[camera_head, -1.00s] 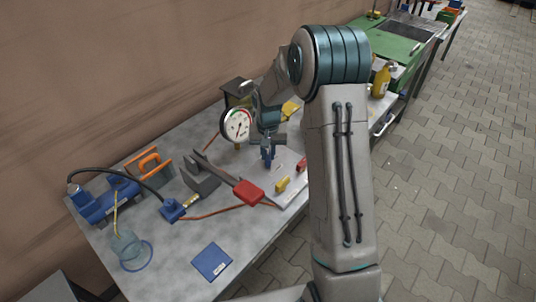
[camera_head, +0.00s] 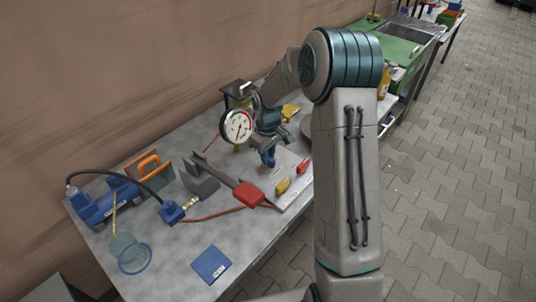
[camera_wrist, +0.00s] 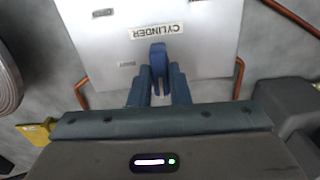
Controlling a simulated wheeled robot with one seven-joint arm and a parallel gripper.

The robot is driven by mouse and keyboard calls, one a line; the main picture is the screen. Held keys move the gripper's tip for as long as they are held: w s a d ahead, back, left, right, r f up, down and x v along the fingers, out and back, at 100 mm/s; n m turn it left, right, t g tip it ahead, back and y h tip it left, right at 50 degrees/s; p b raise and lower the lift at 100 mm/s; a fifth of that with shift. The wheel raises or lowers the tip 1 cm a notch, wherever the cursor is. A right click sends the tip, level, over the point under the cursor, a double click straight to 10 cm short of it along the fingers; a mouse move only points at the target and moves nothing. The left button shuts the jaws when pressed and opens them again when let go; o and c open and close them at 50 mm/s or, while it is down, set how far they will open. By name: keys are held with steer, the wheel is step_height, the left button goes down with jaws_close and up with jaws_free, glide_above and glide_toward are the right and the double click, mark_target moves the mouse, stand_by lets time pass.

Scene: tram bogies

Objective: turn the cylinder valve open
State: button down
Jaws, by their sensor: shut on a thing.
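The cylinder valve shows in the wrist view as a blue lever (camera_wrist: 157,58) on a pale plate (camera_wrist: 200,58). A CYLINDER label (camera_wrist: 155,32), upside down in the picture, is just past the lever's far end. Two smaller labels on the plate are hard to read. My gripper (camera_wrist: 158,92) is shut on the blue lever, one finger on each side; the lever's far end sticks out between them. In the head view my gripper (camera_head: 266,149) is over the plate, with the blue lever (camera_head: 268,159) under it. The lever's pivot is hidden.
A yellow handle (camera_head: 283,187) and a red handle (camera_head: 303,166) are on the same plate. A round dial gauge (camera_head: 238,127) stands close left of my wrist.

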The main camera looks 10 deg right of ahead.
steer(key=shift+n, duration=0.4)
steer(key=c, duration=1.4)
jaws_free()
steer(key=shift+o, duration=0.2)
steer(key=shift+r, duration=0.1)
step_height(320, 180, up, 14)
